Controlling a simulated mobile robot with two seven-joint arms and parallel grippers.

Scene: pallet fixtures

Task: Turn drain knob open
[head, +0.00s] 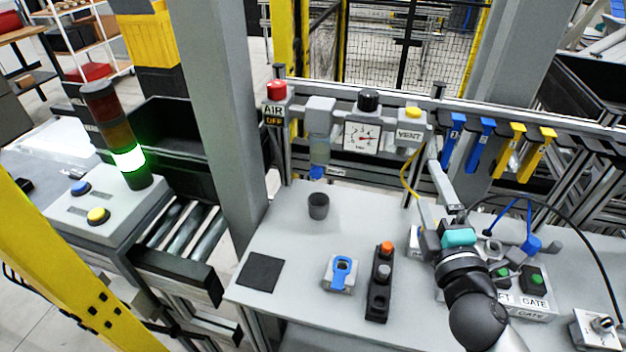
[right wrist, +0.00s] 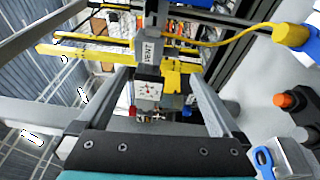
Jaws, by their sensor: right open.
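The blue drain knob (head: 317,172) hangs under the clear bowl of the air filter unit (head: 319,120), left of the pressure gauge (head: 361,137). Its turned position is too small to tell. My right gripper (head: 430,185) is to the right of the knob, below the VENT unit (head: 410,130), apart from it and empty. In the right wrist view the two fingers of the gripper (right wrist: 161,80) are spread wide, with the gauge (right wrist: 148,91) visible between them. A small blue spot there may be the knob. My left gripper is not in view.
A grey cup (head: 318,206) stands on the table below the knob. A blue-handled valve block (head: 341,272) and a black button box (head: 379,285) sit nearer. A yellow hose (head: 409,180) hangs by my right gripper. Blue and yellow clips (head: 500,150) line the rail at right.

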